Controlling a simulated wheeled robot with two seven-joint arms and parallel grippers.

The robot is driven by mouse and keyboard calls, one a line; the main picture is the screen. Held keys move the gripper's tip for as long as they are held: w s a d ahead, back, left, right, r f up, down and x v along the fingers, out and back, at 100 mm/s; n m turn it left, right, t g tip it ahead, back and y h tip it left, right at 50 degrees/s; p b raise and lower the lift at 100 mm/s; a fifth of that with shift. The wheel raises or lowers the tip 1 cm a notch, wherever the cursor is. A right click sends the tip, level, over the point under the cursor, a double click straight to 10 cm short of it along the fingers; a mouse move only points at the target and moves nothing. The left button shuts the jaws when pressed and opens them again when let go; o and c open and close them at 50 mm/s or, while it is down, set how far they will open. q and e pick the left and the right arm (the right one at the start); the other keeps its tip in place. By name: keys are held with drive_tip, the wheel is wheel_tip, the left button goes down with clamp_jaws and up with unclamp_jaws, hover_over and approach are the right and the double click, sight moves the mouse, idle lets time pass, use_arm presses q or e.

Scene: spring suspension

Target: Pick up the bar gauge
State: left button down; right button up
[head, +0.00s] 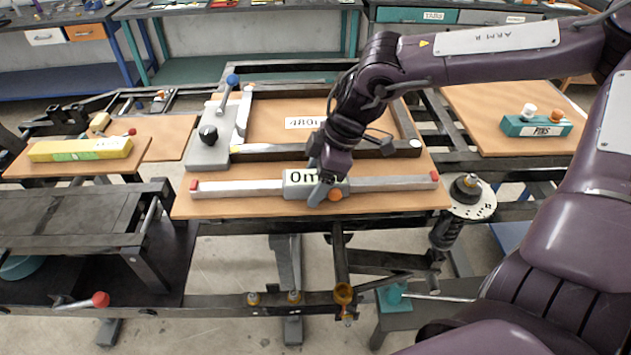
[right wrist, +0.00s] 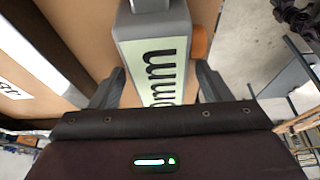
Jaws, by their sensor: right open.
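The bar gauge (head: 240,188) is a long silver bar with red end caps, lying across the front of the wooden board. Its grey central body carries a pale "0mm" display and an orange knob (head: 335,195). My right gripper (head: 324,187) is over this body and partly covers it. In the right wrist view, its open fingers (right wrist: 158,88) stand on either side of the gauge body (right wrist: 130,58), with a gap visible on each side. The lower end of the body is hidden behind the gripper housing. My left gripper is not in view.
Behind the gauge stand a framed fixture (head: 270,150) and a grey block with a blue-knobbed lever (head: 209,150). A yellow box (head: 80,149) lies at left. A teal "PINS" box (head: 537,126) and a round perforated plate (head: 470,203) are at right.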

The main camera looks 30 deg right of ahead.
drive_tip(key=c, duration=1.1)
drive_tip(key=shift+c, duration=0.9)
drive_tip(key=shift+r, duration=0.1)
